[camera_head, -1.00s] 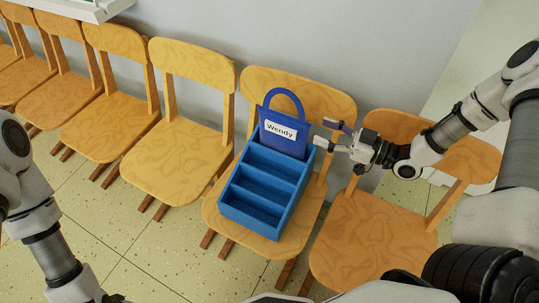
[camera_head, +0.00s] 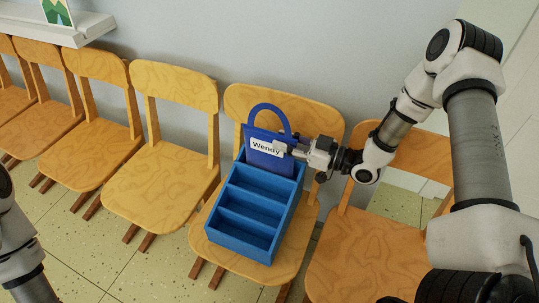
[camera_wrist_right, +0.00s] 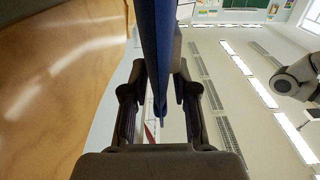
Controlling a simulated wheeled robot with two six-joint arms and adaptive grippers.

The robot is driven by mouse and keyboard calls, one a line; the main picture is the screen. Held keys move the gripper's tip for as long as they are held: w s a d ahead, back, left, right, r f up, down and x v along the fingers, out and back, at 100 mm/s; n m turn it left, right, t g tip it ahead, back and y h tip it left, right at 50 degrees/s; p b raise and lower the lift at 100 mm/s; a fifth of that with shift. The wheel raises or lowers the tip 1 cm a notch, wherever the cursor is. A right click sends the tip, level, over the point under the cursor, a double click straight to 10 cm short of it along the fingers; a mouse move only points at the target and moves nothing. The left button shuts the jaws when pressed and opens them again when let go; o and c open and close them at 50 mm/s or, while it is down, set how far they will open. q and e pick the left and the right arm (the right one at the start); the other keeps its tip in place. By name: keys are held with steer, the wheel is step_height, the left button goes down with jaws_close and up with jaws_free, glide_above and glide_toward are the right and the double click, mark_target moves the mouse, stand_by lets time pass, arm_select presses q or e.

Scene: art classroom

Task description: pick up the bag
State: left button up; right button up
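The blue bag (camera_head: 266,150), with a looped handle and a white "Wendy" label, stands upright in the back of a blue compartment box (camera_head: 212,226) on a wooden chair. My right gripper (camera_head: 284,149) is at the bag's right edge, with one finger in front, partly over the label. In the right wrist view, the bag (camera_wrist_right: 156,45) runs as a thin blue panel between the two fingers (camera_wrist_right: 159,80), which look closed on it. The bag's lower part is hidden in the box. My left arm shows at the left edge, its gripper out of view.
The box's chair (camera_head: 243,94) stands in a row along the grey wall. An empty chair (camera_head: 368,262) is on the right, below my right arm, and another (camera_head: 158,188) is on the left. A white shelf (camera_head: 75,30) is at the upper left.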

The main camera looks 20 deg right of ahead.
mark_target(270, 107)
jaws_close()
step_height(270, 107, up, 10)
steer(key=p, duration=0.3)
stand_by(0.6)
